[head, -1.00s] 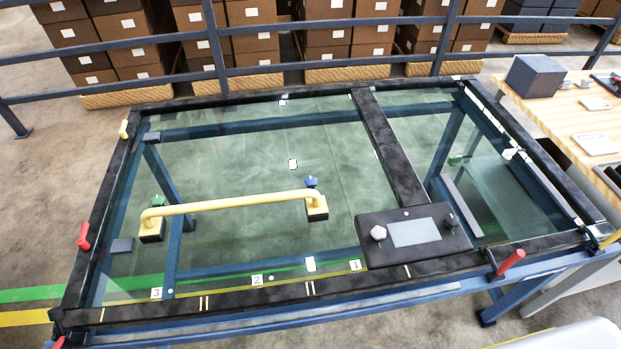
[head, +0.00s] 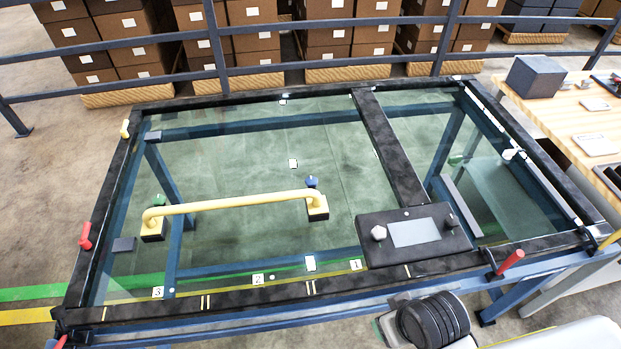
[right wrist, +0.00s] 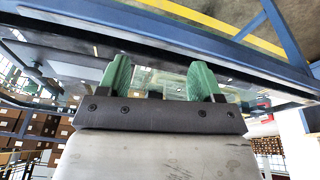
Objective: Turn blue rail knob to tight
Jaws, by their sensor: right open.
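The blue knob (head: 311,182) sits at the right-hand end of the yellow rail (head: 235,202), by its black foot on the glass-topped frame. The knob is small here, and I cannot tell its turn angle. A green knob (head: 158,200) sits at the rail's left end. My right arm shows at the bottom of the head view, in front of the near frame edge and well away from the blue knob. In the right wrist view my right gripper (right wrist: 160,82) is open and empty, its green fingers apart. My left gripper is not in view.
A black box with a grey screen (head: 413,232) stands on the frame to the right of the rail. Red handles (head: 511,262) (head: 85,236) stick out at the frame's edges. A wooden bench (head: 560,110) is at the right. The glass around the rail is mostly clear.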

